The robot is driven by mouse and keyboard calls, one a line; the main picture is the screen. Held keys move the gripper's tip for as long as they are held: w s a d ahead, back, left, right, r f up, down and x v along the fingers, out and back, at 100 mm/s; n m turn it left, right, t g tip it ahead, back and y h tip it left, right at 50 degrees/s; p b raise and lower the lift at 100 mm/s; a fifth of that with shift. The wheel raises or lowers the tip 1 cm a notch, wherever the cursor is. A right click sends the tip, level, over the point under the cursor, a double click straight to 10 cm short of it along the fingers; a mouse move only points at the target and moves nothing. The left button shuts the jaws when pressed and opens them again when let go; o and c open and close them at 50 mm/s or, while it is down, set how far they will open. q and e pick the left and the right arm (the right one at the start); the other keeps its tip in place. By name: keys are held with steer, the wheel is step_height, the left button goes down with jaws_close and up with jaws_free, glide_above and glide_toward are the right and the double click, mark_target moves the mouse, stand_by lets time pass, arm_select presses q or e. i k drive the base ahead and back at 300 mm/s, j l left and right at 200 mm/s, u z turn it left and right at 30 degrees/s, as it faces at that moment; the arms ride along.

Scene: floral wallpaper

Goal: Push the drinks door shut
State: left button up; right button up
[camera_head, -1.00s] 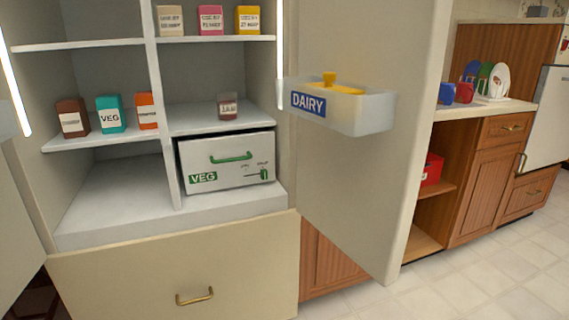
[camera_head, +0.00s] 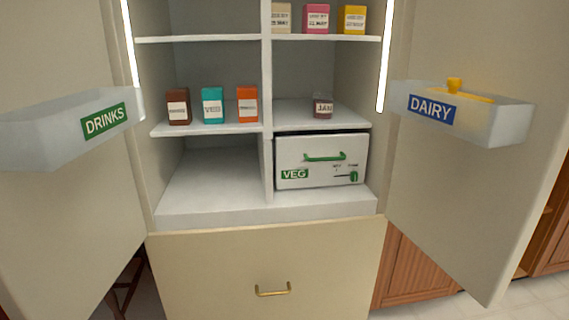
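The drinks door (camera_head: 60,220) stands open on the left side of the fridge. Its translucent bin (camera_head: 40,138) carries a green DRINKS label (camera_head: 105,121) and looks empty. The dairy door (camera_head: 475,210) stands open on the right, with a bin (camera_head: 508,125) that has a blue DAIRY label (camera_head: 431,109) and holds a yellow item (camera_head: 455,88). Neither of my grippers is in view.
Between the doors, shelves hold several cartons, such as a teal one (camera_head: 212,106), and a jam jar (camera_head: 322,106). A white VEG drawer (camera_head: 320,172) sits lower right. Below is a closed cream drawer (camera_head: 265,262). Wooden cabinets (camera_head: 425,275) stand at the right.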

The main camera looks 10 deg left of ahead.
mark_target(72, 219)
steer(key=u, duration=0.35)
steer(key=k+u, duration=0.2)
steer(key=u, duration=0.2)
steer(key=k+j+u, duration=0.1)
steer(key=k+u, duration=0.15)
steer(key=u, duration=0.15)
